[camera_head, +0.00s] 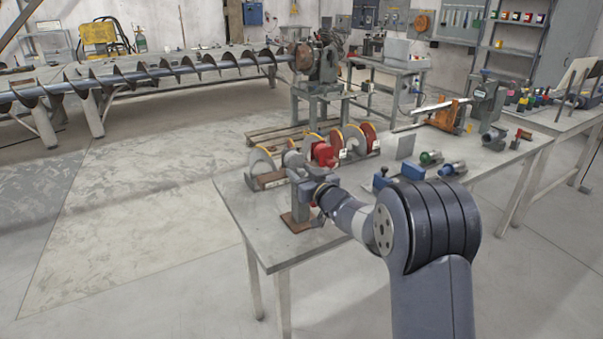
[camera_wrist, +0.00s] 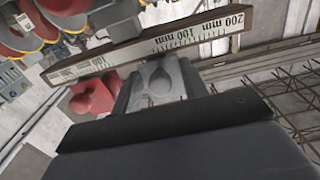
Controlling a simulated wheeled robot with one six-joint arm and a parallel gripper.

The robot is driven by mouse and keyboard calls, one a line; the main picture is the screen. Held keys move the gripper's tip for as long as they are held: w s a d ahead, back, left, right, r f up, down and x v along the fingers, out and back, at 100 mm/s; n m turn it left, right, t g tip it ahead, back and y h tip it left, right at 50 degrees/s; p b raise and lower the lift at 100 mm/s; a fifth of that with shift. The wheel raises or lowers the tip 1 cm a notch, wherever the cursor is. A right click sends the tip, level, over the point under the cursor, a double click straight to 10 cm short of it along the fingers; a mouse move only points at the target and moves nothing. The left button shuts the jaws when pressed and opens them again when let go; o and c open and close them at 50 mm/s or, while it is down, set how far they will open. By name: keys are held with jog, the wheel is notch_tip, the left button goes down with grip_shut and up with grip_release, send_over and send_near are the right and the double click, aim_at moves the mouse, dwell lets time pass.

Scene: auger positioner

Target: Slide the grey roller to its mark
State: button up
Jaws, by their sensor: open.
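A grey rounded part (camera_wrist: 160,82), which looks like the grey roller or its knob, shows between the fingers in the wrist view. My gripper (camera_wrist: 162,85) is open around it; contact cannot be told. I cannot make out a target mark. In the head view my gripper (camera_head: 299,178) is at the left end of the near table, by a small stand. A grey cylinder (camera_head: 291,158) shows just behind it, partly hidden.
The grey table (camera_head: 345,193) also holds blue blocks (camera_head: 412,172) and a thin upright plate (camera_head: 405,146). A long auger (camera_head: 150,75) stands behind.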

grip_shut()
dwell(0.5)
jog(key=shift+a, duration=0.1)
